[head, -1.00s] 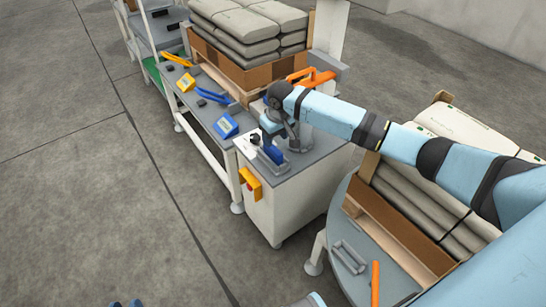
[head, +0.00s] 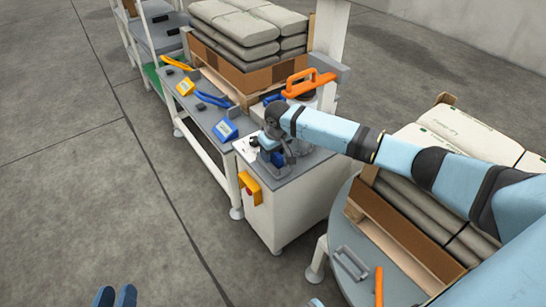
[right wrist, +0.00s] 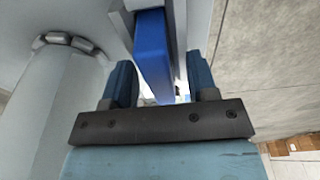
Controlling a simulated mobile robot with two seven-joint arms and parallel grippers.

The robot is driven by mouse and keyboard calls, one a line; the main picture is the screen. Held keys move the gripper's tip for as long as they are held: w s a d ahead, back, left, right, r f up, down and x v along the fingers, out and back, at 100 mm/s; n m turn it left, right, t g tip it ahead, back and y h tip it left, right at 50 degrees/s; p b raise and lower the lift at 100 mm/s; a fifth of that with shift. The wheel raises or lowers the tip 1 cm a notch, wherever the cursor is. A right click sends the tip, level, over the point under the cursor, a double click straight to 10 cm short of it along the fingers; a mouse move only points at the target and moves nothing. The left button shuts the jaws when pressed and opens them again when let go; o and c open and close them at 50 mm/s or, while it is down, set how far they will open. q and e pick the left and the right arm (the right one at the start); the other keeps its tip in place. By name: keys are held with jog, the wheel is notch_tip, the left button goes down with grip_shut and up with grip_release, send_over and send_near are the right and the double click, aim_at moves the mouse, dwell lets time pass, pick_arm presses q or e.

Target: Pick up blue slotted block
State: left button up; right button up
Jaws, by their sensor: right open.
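The blue slotted block (head: 278,158) sits at the front of the grey-topped cabinet and is partly hidden by my right gripper (head: 273,152) in the head view. In the right wrist view the block (right wrist: 152,48) stands between the two fingers of my open right gripper (right wrist: 162,85). Gaps show on both sides of it, the wider one on the right. Its slot cannot be made out. My left gripper (head: 116,296) shows only as blue fingertips at the bottom left edge, over the floor and far from the block.
An orange-handled tool (head: 308,83) stands behind my right gripper. A blue device (head: 225,129) lies on the bench to the left. A round table (head: 345,240) with sacks is at right. Floor at left is clear.

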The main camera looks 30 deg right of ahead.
jog(key=shift+f+p, duration=0.1)
jog(key=shift+p, duration=0.3)
grip_shut()
